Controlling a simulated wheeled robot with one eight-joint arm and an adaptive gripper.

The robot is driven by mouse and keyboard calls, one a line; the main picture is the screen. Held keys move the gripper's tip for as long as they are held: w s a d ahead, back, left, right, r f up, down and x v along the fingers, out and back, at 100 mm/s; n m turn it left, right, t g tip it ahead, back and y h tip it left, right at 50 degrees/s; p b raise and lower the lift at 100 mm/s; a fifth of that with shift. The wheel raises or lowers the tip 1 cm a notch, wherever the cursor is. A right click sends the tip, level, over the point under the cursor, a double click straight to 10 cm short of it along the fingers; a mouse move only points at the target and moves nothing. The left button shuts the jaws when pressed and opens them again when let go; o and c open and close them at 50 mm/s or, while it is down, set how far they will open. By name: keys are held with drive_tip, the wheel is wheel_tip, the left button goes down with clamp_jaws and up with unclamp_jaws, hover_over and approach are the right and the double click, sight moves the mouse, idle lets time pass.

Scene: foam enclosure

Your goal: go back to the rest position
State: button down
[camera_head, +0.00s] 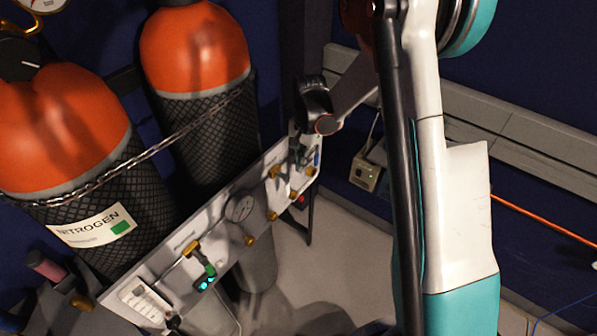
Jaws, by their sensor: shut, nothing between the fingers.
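My arm comes down from the top on the right side, with white and teal links. Its dark wrist, with an orange-ringed joint, is at the upper right end of the grey gas panel (222,228). My gripper (303,156) is small and dark below that wrist, in front of the panel's far end. It is shut and I see nothing held in it. Whether it touches the panel cannot be told.
Two orange-topped gas cylinders (60,130) (195,48), one labelled nitrogen, stand chained at the left. A socket box (365,172) is on the wall. Pale floor (345,255) shows between.

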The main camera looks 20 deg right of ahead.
drive_tip(key=s+r+n+t+p, duration=0.1)
drive_tip(key=s+r, duration=0.1)
drive_tip(key=r, duration=0.6)
drive_tip(key=s+r+n+t+p, duration=0.1)
drive_tip(key=s+r+n, duration=0.15)
drive_tip(key=r, duration=0.65)
drive_tip(key=s+r+n+t, duration=0.2)
drive_tip(key=s+r+n, duration=0.1)
drive_tip(key=s, duration=0.7)
drive_tip(key=s+a+r+n+t, duration=0.1)
drive_tip(key=s+r+n+t, duration=0.2)
drive_tip(key=s, duration=0.8)
drive_tip(key=shift+a+r+n+t+h, duration=0.15)
drive_tip(key=shift+r+n+t+h, duration=0.35)
drive_tip(key=shift+r, duration=0.75)
